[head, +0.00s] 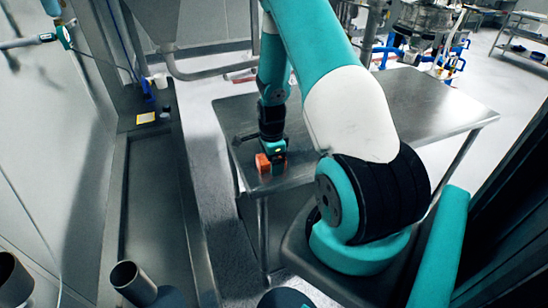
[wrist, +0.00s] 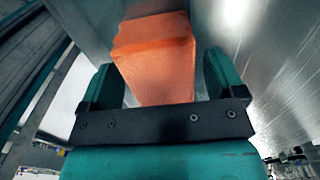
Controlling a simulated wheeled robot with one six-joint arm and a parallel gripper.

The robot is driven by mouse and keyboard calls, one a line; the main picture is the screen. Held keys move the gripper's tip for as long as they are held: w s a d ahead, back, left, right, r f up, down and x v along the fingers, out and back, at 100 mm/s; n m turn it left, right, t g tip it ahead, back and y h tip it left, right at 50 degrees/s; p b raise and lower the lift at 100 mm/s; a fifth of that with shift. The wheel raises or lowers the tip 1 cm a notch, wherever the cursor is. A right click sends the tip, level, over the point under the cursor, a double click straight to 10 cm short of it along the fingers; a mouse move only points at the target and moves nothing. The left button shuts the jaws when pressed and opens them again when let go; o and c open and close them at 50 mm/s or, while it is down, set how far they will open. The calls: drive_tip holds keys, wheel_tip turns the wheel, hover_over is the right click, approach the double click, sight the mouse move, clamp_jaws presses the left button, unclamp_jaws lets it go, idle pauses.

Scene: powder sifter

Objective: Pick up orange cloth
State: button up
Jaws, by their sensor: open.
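The orange cloth (head: 264,163) lies on the steel table near its left edge, as a folded block. In the wrist view the orange cloth (wrist: 155,55) shows between and beyond my fingers, its near part between the fingertips. My gripper (head: 271,158) is down at the cloth, at the table's left end. In the wrist view my gripper (wrist: 162,85) has its two teal fingers apart, one on each side of the cloth. I cannot tell whether either finger touches it. My gripper hides part of the cloth in the head view.
The steel table (head: 430,115) is bare to the right of my arm. On the left, a long ledge carries a yellow card (head: 146,118) and a white cup (head: 160,81). Machinery with blue pipes (head: 390,50) stands behind the table.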

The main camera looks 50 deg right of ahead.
drive_tip(key=c, duration=1)
wheel_tip(320, 180, up, 20)
drive_tip(key=b, duration=0.3)
